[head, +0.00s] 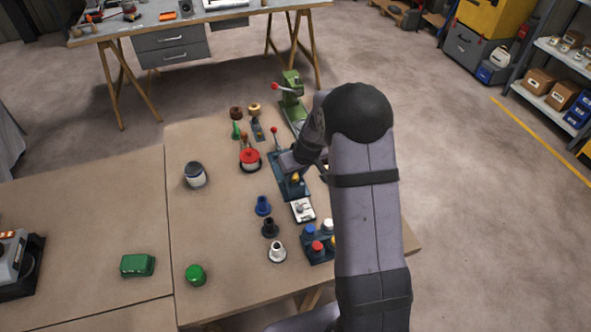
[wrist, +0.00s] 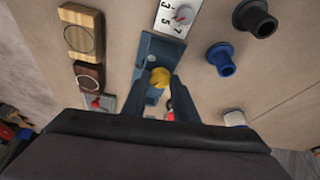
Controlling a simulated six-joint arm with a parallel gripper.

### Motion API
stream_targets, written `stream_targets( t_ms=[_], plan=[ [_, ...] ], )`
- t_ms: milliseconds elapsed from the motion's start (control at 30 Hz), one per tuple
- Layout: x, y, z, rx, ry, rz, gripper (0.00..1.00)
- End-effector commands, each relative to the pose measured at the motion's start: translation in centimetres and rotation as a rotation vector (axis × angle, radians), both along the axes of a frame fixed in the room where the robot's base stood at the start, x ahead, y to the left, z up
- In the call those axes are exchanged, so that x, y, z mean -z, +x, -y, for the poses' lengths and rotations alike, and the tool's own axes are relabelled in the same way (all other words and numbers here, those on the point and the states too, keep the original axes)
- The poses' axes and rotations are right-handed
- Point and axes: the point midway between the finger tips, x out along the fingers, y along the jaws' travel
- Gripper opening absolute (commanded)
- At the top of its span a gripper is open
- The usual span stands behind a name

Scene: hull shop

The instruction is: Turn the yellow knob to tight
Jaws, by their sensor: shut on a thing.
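The yellow knob (wrist: 160,78) sits on a blue-grey base plate (wrist: 146,57) in the wrist view. In the head view the yellow knob (head: 295,177) shows small beside the end of my arm, on the same dark plate. My gripper (wrist: 156,82) is over the plate with its two fingers on either side of the knob, shut on it. The knob's far side shows between the fingertips; any mark for tight cannot be made out. In the head view my gripper (head: 291,166) is partly hidden by my wrist.
A white plate with a dial (head: 302,210) lies close to the knob's plate. Blue (head: 263,206), black and white fittings stand nearby. A red-lidded pot (head: 250,158) and a green press (head: 291,95) stand behind. The table's left front is mostly free around a green block (head: 137,265).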

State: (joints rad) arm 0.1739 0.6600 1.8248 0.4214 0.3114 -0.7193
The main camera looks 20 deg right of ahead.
Motion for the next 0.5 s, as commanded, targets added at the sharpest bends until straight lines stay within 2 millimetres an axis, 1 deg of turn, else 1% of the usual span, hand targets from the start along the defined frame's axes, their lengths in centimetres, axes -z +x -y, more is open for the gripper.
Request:
stream_targets(
  t_ms=[33,500],
  plan=[
    [-0.3,-0.06,-0.03,0.017,-0.001,-0.002,0.04],
    [-0.41,-0.02,-0.08,0.147,0.0,-0.003,0.04]
  ],
)
